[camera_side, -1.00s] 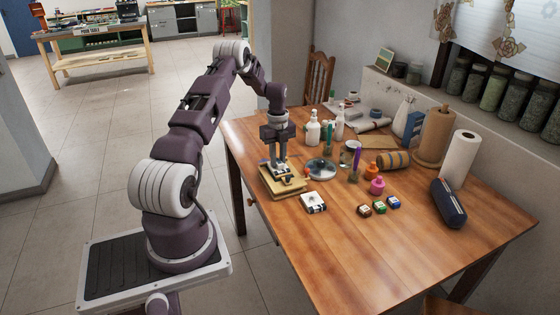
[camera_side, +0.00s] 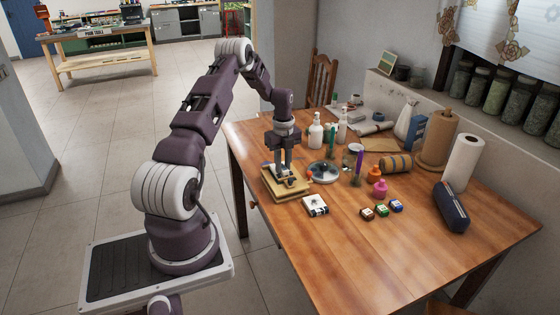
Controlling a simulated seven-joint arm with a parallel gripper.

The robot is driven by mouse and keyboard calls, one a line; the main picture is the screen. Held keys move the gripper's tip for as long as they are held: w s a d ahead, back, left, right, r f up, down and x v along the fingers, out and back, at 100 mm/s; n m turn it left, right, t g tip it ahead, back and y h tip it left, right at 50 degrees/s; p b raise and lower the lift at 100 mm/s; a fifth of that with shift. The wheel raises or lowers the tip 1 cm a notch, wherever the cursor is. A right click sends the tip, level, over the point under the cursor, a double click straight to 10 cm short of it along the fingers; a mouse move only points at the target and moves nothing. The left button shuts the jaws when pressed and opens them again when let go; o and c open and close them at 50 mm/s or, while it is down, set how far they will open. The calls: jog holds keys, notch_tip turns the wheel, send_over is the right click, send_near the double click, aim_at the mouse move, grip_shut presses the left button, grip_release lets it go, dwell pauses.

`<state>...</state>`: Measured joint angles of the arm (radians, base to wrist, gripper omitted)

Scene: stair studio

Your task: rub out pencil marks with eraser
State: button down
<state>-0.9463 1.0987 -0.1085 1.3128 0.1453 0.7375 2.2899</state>
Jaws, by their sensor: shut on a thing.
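My gripper (camera_side: 284,171) points down over a tan board (camera_side: 290,193) near the left edge of the wooden table. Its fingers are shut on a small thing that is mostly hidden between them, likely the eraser. A pale sheet lies on the board under the fingers. Pencil marks are too small to make out from here, and I cannot tell whether the held thing touches the sheet.
A white box (camera_side: 316,205) lies just in front of the board. A round dish (camera_side: 324,171) is to its right, with bottles (camera_side: 315,132) behind. Small ink boxes (camera_side: 382,209), a dark pouch (camera_side: 450,206) and paper rolls (camera_side: 462,161) stand farther right. The front of the table is clear.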

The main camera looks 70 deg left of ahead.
jog(key=shift+d+r, duration=0.2)
jog(key=shift+r, duration=3.85)
